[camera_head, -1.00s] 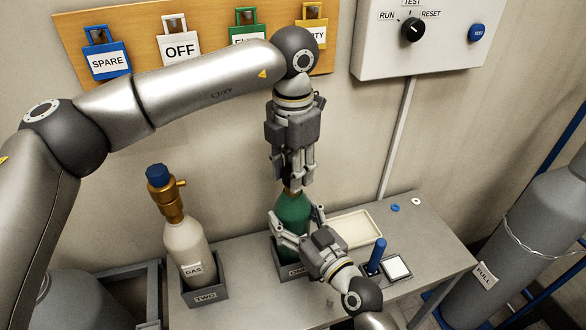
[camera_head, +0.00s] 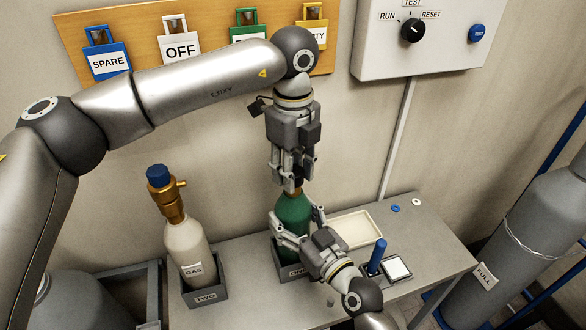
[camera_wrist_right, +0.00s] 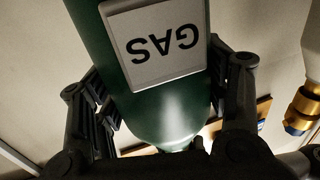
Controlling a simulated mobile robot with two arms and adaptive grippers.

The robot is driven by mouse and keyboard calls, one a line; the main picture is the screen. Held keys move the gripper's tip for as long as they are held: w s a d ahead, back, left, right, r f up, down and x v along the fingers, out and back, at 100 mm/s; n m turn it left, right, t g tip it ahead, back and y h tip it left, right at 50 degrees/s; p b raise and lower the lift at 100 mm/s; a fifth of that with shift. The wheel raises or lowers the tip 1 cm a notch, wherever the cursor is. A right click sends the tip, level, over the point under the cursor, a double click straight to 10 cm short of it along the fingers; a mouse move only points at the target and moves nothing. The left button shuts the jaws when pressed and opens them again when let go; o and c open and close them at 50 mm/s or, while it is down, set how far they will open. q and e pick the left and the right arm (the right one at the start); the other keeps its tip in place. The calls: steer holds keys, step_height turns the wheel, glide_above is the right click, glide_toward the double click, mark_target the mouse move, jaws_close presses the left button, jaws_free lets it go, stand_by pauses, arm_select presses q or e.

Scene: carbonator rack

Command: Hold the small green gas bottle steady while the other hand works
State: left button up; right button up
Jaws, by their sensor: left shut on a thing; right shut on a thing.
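The small green gas bottle (camera_head: 293,207) stands upright in the grey holder marked ONE (camera_head: 293,271) on the bench. My right gripper (camera_head: 297,224) is shut around its body from the front. In the right wrist view the green bottle (camera_wrist_right: 168,118) fills the middle, its GAS label upside down, with a finger on each side. My left gripper (camera_head: 292,184) points down from above and is shut on the fitting at the bottle's top. The fingers mostly hide that fitting.
A pale GAS bottle (camera_head: 187,245) with a brass valve and blue cap stands in holder TWO (camera_head: 206,294). A cream tray (camera_head: 357,228), a blue post (camera_head: 376,257) and small rings (camera_head: 396,208) are on the bench's right. A large FULL cylinder (camera_head: 500,245) stands beyond.

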arm_select(q)
steer(key=n, duration=0.3)
steer(key=shift+n, duration=0.3)
steer(key=shift+r, duration=0.2)
steer(key=shift+r, duration=0.9)
steer(key=shift+r, duration=2.05)
arm_select(e)
steer(key=o, duration=2.1)
steer(key=shift+c, duration=0.2)
